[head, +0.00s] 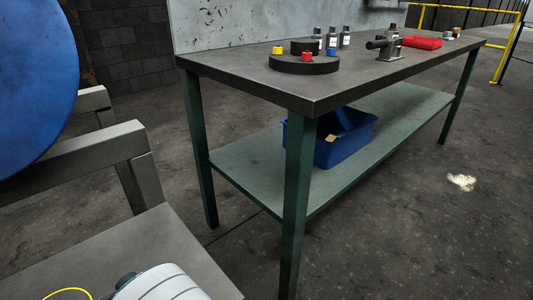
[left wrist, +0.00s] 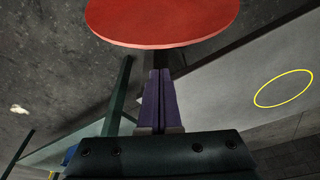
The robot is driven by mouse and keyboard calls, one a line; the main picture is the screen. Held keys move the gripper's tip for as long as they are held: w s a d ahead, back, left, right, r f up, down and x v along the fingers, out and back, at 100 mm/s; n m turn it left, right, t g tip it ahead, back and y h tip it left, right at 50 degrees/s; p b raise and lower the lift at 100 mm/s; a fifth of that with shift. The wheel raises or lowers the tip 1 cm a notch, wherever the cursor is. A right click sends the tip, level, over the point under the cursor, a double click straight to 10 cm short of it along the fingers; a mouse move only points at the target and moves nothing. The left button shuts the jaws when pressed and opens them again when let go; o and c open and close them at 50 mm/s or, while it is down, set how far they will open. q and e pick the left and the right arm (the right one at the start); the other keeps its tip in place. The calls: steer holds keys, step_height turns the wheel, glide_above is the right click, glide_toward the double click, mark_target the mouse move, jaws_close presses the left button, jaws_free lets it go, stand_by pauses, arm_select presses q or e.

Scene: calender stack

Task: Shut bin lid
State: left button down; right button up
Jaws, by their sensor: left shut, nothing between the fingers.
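A large blue round disc (head: 30,75) fills the upper left of the head view, cut off by the frame edge. A red disc (left wrist: 162,20) shows at the top of the left wrist view, beyond my left gripper (left wrist: 159,75). The purple fingers are shut together with nothing between them; I cannot tell how far they are from the disc. I cannot tell whether either disc is the bin lid. A blue open-topped bin (head: 331,152) sits on the bench's lower shelf. My right gripper is not in view.
A green-legged workbench (head: 225,75) carries a dark round stack (head: 303,66), dark bottles, a small vice-like tool (head: 389,46) and a red tray (head: 422,43). A grey frame (head: 95,150) stands at left. Open floor (head: 430,230) lies at right.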

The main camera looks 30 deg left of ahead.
arm_select(q)
steer(key=b+x, duration=0.5)
steer(key=x, duration=0.4)
steer(key=shift+f, duration=0.35)
steer(key=shift+a, duration=0.15)
